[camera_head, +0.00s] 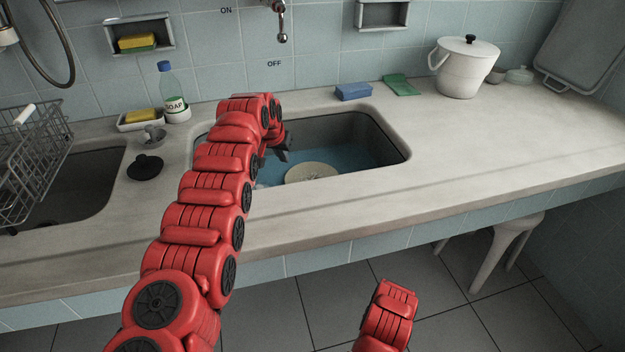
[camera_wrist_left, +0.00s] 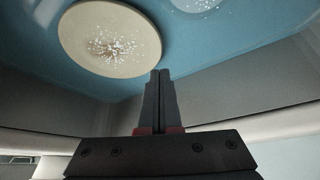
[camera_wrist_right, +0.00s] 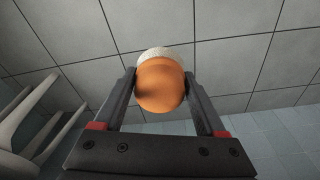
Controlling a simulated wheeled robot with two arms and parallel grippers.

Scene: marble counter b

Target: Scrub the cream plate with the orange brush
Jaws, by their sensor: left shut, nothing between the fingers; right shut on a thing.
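The cream plate (camera_head: 312,172) lies in the blue water of the right sink basin. In the left wrist view the plate (camera_wrist_left: 85,40) is round, with a cluster of white specks near its middle. My left gripper (camera_head: 284,150) reaches down into that basin, left of the plate. In its wrist view the fingers (camera_wrist_left: 160,90) are together and empty, just beside the plate's edge. The orange brush (camera_wrist_right: 160,85), with pale bristles on its far side, is between the fingers of my right gripper (camera_wrist_right: 162,88). It is over the tiled floor; the head view shows only my right arm there.
The sink rim (camera_head: 407,158) borders the basin. A soap bottle (camera_head: 170,95), a blue sponge (camera_head: 353,91), a green cloth (camera_head: 401,85) and a white pot (camera_head: 464,66) stand along the back. A dish rack (camera_head: 35,150) is left. The right front counter is clear.

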